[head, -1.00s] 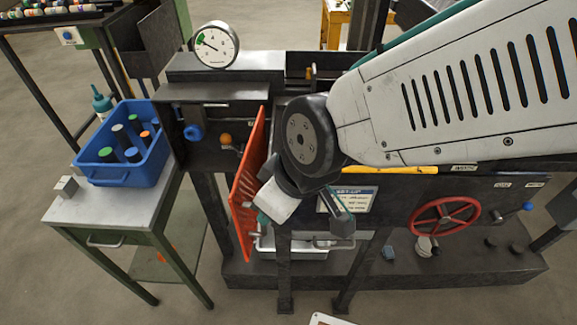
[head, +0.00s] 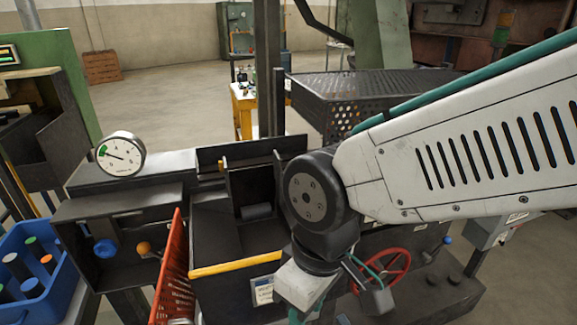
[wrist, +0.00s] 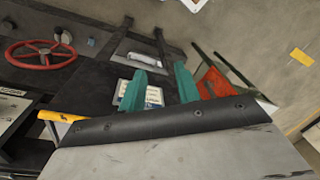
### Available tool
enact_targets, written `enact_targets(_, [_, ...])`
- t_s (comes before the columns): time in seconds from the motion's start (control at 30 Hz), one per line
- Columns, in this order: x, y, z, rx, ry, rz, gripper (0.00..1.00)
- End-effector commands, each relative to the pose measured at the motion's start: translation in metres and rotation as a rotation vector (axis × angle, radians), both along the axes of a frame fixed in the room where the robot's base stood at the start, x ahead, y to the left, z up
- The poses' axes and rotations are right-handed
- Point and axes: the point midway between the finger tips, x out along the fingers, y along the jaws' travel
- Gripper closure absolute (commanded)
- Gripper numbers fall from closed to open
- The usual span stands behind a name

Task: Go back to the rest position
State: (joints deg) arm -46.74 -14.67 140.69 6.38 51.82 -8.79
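My gripper (wrist: 159,86) shows in the wrist view as two teal fingers standing apart, with nothing between them. Behind the fingers are the dark furnace front and a white label plate (wrist: 150,92). In the head view my white arm reaches in from the right, and its wrist hangs in front of the furnace (head: 222,235). The fingers are mostly out of that frame at the bottom. The orange-red door (head: 175,275) stands swung out to the left of the wrist; it also shows in the wrist view (wrist: 214,84), right of the fingers.
A round gauge (head: 121,154) stands on the furnace top. A blue bin (head: 62,290) with several bottles is at lower left. A red handwheel (head: 383,270) is partly behind my wrist. A dark perforated box (head: 350,100) stands behind. Open floor lies at the back left.

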Motion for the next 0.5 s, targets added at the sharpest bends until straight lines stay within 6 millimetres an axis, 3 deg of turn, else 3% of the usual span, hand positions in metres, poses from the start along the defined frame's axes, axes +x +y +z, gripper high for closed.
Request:
enact_targets(0.13, [0.009,-0.07,0.023,-0.043,0.012,-0.216,0.67])
enact_targets(0.3, [0.003,-0.146,0.046,-0.08,0.009,-0.48,0.67])
enact_targets(0.5, [-0.012,-0.209,0.065,-0.079,-0.038,-0.737,0.67])
